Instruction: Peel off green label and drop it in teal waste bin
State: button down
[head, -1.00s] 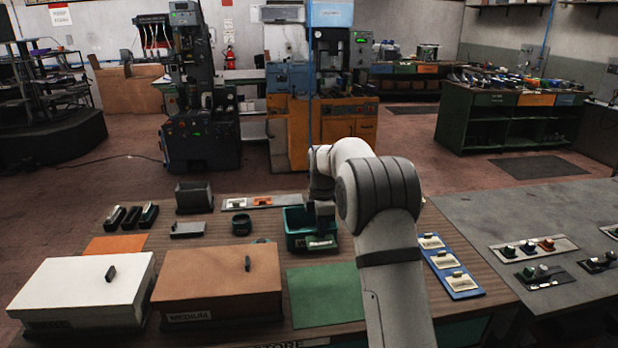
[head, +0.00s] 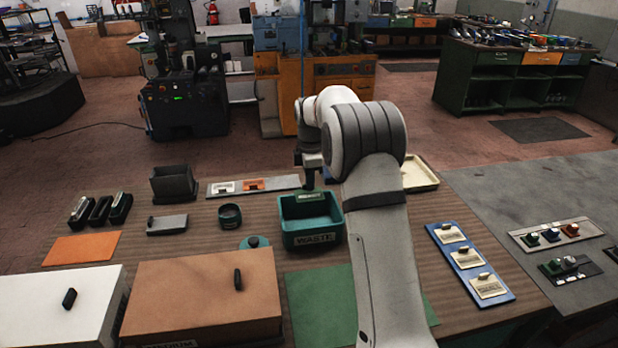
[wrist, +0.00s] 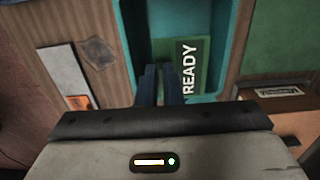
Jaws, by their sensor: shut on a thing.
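The teal waste bin (head: 316,239), marked WASTE on its front, stands upright on the wooden table in the head view. Its teal walls (wrist: 222,75) also show in the wrist view. My gripper (head: 308,185) points down at the bin's back rim in the head view, and its dark fingers (wrist: 160,85) are close together in the wrist view. They are shut on the green label (wrist: 190,68), which reads READY and shows between the bin walls. In the head view a small green patch (head: 309,197) shows just below the fingertips. Exact height above the bin floor cannot be told.
A grey strip (head: 283,183) with white and orange tags lies behind the bin. A green mat (head: 318,310) lies in front. A blue board (head: 450,251) with three cards lies right, a cream tray (head: 420,177) behind.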

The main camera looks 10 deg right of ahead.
jog(key=shift+f+b, duration=3.25)
jog(key=shift+f, duration=1.6)
jog(key=c, duration=1)
grip_release()
jog(key=shift+c, duration=0.2)
jog(key=shift+r+p, duration=2.6)
jog(key=shift+r, duration=1)
